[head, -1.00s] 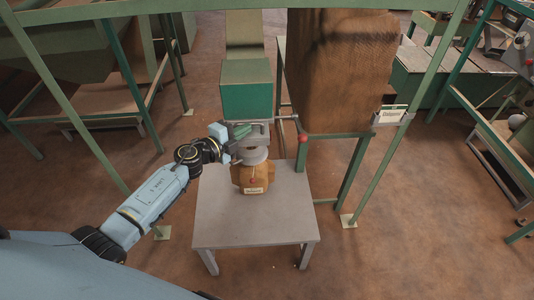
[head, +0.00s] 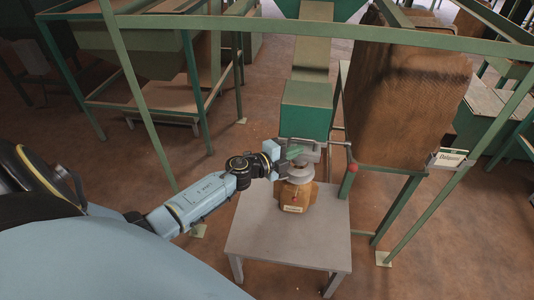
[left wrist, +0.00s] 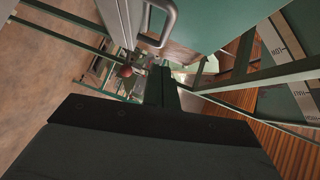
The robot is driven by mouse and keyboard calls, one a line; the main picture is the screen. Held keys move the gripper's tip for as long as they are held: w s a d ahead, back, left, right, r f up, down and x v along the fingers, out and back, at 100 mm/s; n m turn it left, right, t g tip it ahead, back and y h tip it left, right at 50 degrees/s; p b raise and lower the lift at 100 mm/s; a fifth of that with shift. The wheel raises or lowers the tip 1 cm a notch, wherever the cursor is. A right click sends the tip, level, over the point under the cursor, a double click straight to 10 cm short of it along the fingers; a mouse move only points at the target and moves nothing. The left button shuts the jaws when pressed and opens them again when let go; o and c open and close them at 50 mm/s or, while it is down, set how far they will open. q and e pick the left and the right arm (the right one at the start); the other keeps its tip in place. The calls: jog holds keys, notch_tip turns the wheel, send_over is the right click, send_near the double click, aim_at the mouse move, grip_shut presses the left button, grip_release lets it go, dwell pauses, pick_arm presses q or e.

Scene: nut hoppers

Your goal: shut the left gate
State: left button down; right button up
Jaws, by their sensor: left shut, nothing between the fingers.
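The left gate's grey metal plate (head: 306,146) sits under the green chute (head: 306,108) in the head view. A thin bar runs right from it to a red knob (head: 352,168). My left gripper (head: 291,155) is shut and empty at the gate's left side; whether it touches is unclear. In the left wrist view, its dark fingers (left wrist: 160,88) point toward a grey bar with a looped handle (left wrist: 160,28), and a red knob (left wrist: 125,71) shows beyond. How far the gate is open cannot be told. My right gripper is out of view.
Green frame posts (head: 140,95) stand left and right; a green beam crosses the top.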

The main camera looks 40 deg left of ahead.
pick_arm(q)
jog(key=v, duration=0.9)
jog(key=shift+s+b, duration=0.3)
jog(key=shift+s, duration=0.1)
jog(key=s+f+n+g+y+b, duration=0.2)
jog(key=s+f+n, duration=0.25)
jog(key=f, duration=0.75)
jog(key=s+f+n+g+y+b, duration=0.1)
jog(key=s+f+n+g+b, duration=0.15)
jog(key=s+f, duration=0.65)
jog(key=s+f+n+g+y+b, duration=0.25)
jog(key=f+n, duration=0.25)
jog(key=f, duration=1)
jog(key=s+d+f+n+g+b, duration=0.1)
jog(key=s+d+f+g, duration=0.1)
jog(key=s+f, duration=0.4)
jog(key=s+d+f+n+g+b, duration=0.2)
jog(key=s+f, duration=0.4)
jog(key=s, duration=0.5)
jog(key=s+d+f+n+g+b, duration=0.1)
jog(key=s+d+f+n+g, duration=0.1)
jog(key=s+d+f, duration=0.3)
jog(key=s+f+g, duration=0.1)
jog(key=s, duration=0.3)
jog(key=shift+s+d+g+h, duration=0.3)
jog(key=shift+s+d+h, duration=0.05)
